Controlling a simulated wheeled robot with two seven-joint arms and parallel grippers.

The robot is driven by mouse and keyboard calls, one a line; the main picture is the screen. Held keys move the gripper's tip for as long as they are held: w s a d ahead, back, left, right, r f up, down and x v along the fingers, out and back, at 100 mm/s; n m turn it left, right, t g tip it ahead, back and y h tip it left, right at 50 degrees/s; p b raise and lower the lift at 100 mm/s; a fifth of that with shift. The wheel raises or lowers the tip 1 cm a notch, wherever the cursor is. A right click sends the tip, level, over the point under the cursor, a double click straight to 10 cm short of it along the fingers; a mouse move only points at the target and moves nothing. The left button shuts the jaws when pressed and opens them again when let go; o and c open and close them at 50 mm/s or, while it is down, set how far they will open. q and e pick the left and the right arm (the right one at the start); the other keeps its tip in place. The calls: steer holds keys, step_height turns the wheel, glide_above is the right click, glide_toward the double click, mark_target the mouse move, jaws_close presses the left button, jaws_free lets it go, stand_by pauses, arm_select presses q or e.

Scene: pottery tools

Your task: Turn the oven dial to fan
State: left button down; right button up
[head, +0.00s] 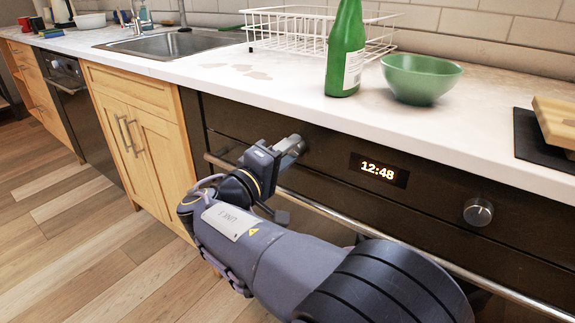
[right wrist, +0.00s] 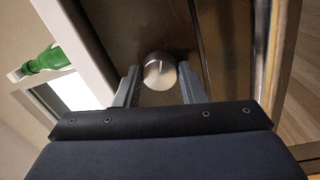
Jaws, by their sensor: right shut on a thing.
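The dark oven front (head: 330,195) runs below the counter, with a clock panel (head: 379,170) reading 12:48 in its middle. My right gripper (head: 291,147) is at the oven's left dial and shut on it. In the right wrist view the round silver dial (right wrist: 160,71) sits between the two fingers, with a light line on its face. The fingers mostly hide this dial in the head view. The symbols around it cannot be read. The oven's right dial (head: 478,212) is silver and stands free. My left gripper is not in view.
A metal handle bar (head: 420,258) runs along the oven below the dials. On the counter (head: 290,85) above stand a green bottle (head: 346,50), a green bowl (head: 421,78) and a white dish rack (head: 290,28). The wooden floor at left is clear.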

steer(key=shift+f+m+b, duration=0.1)
steer(key=shift+m+b, duration=0.4)
steer(key=shift+m, duration=0.1)
steer(key=o, duration=1)
steer(key=shift+a, duration=0.1)
steer(key=p+v, duration=0.2)
steer(key=v, duration=0.5)
steer(key=shift+s+a, duration=0.2)
steer(key=shift+s, duration=0.15)
